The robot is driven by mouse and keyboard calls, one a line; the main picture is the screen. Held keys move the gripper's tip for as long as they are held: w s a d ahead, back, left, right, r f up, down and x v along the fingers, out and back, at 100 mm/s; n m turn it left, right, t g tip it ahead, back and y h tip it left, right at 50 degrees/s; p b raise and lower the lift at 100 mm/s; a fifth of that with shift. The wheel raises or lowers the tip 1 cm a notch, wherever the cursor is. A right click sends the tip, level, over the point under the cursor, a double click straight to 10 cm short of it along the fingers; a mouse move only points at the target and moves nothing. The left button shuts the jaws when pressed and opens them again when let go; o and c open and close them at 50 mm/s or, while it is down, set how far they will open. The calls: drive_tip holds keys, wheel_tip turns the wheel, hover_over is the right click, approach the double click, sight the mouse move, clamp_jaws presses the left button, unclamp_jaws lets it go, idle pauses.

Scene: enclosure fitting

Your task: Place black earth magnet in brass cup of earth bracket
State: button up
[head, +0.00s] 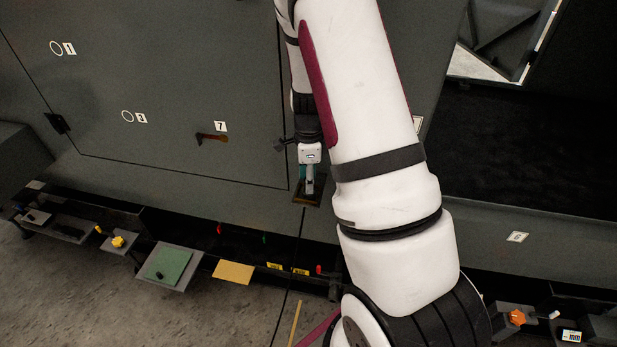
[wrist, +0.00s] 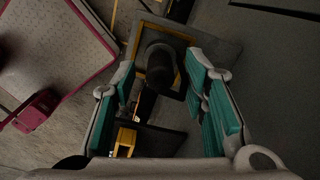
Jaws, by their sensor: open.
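My gripper (head: 309,186) points down at a small dark bracket plate with brass-coloured edges (head: 297,199), low on the cabinet front. In the wrist view the gripper (wrist: 162,84) has its teal-padded fingers spread apart. A black rounded piece, apparently the magnet (wrist: 160,62), stands between them over the brass-edged bracket (wrist: 139,62). A gap shows between it and the left finger; on the right I cannot tell whether it touches. The brass cup itself is not clearly visible, so I cannot tell how the black piece sits in it. In the head view the black piece is hidden.
Left along the low ledge are a green pad (head: 168,265) with a small black item, a tan plate (head: 233,272) and a yellow knob (head: 118,242). An orange knob (head: 517,317) is at right. The cabinet wall stands close behind.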

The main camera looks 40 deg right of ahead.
drive_tip(key=s+a+r+n, duration=0.1)
drive_tip(key=a+r+n, duration=0.15)
drive_tip(key=r, duration=0.65)
drive_tip(key=s+a+r+n, duration=0.1)
drive_tip(key=a+r+n, duration=0.15)
drive_tip(key=r, duration=0.65)
drive_tip(key=s+a+r+n+t, duration=0.2)
drive_tip(key=s+a+r+n, duration=0.3)
drive_tip(key=s+n, duration=0.5)
drive_tip(key=s+a+r+n+t, duration=0.2)
drive_tip(key=s+a+r+n, duration=0.4)
drive_tip(key=s+a+n, duration=0.3)
drive_tip(key=shift+s+a+r+n+p, duration=0.15)
drive_tip(key=shift+s+a+n+p, duration=0.25)
drive_tip(key=shift+s, duration=0.25)
drive_tip(key=shift+r, duration=0.1)
drive_tip(key=shift+r+p, duration=0.4)
drive_tip(key=shift+r, duration=0.05)
